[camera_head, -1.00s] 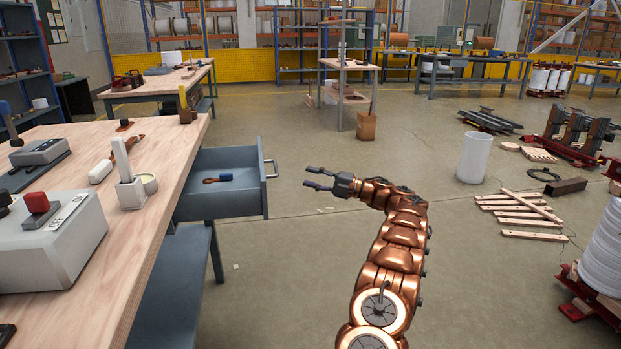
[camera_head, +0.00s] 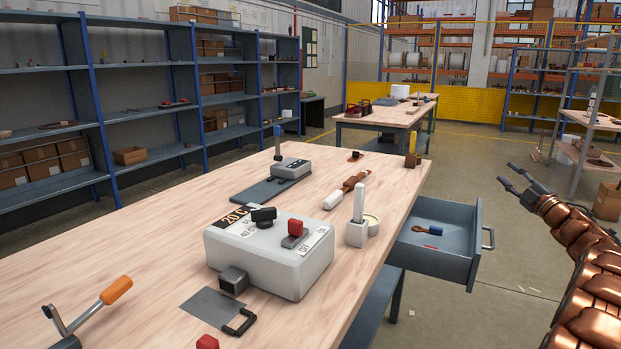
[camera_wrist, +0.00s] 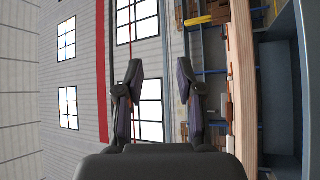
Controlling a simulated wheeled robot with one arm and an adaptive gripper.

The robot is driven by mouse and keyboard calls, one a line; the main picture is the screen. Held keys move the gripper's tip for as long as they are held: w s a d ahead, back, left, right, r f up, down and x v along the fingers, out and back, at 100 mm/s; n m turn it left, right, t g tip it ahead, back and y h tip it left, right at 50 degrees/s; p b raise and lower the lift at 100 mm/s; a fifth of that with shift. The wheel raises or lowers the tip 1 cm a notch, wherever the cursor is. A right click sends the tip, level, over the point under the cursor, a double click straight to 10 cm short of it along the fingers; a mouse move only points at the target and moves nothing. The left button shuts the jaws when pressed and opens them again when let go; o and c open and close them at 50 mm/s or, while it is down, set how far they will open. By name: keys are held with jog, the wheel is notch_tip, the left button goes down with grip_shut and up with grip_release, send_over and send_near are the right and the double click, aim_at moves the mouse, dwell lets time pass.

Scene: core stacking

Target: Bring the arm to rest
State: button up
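My copper-coloured arm shows at the right edge of the head view. My gripper (camera_head: 509,178) points left over the floor, beyond the open drawer (camera_head: 435,262) and apart from it. In the wrist view my gripper (camera_wrist: 162,82) has its two dark fingers spread apart with nothing between them. Behind the fingers are a wall and windows. The wooden-topped workbench (camera_head: 150,262) stands to the left of my arm.
A grey control box (camera_head: 268,255) and a white holder (camera_head: 357,229) stand on the bench. Open floor (camera_head: 500,262) lies between the drawer and my arm.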

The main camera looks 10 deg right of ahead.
jog(key=w+a+r+m+h+p, duration=0.3)
jog(key=w+r+m+h, duration=0.15)
jog(key=r, duration=0.35)
jog(key=a+r+m+g+h+p, duration=0.45)
jog(key=a+m+g+p, duration=0.2)
jog(key=a, duration=0.35)
jog(key=s+a+f+m+g+y+p, duration=0.1)
jog(key=s+a+f+m+g+p, duration=0.2)
jog(key=s+a, duration=0.55)
jog(key=s+a+f+m+g+y+p, duration=0.15)
jog(key=s+a+g+p, duration=0.3)
jog(key=a, duration=0.65)
jog(key=s+a+f+g+y+p, duration=0.1)
jog(key=s+a+g+p, duration=0.1)
jog(key=s+a, duration=0.6)
jog(key=s+a+f+g+y+p, duration=0.1)
jog(key=s+a, duration=0.6)
jog(key=s, duration=1)
jog(key=s+a+f+g+y+p, duration=0.1)
jog(key=s+a+g+y+p, duration=0.2)
jog(key=s, duration=1)
jog(key=a+g+p, duration=0.2)
jog(key=a+g, duration=0.1)
jog(key=a, duration=0.2)
jog(key=shift+a+f, duration=0.2)
jog(key=shift+a, duration=0.1)
jog(key=shift+n, duration=0.25)
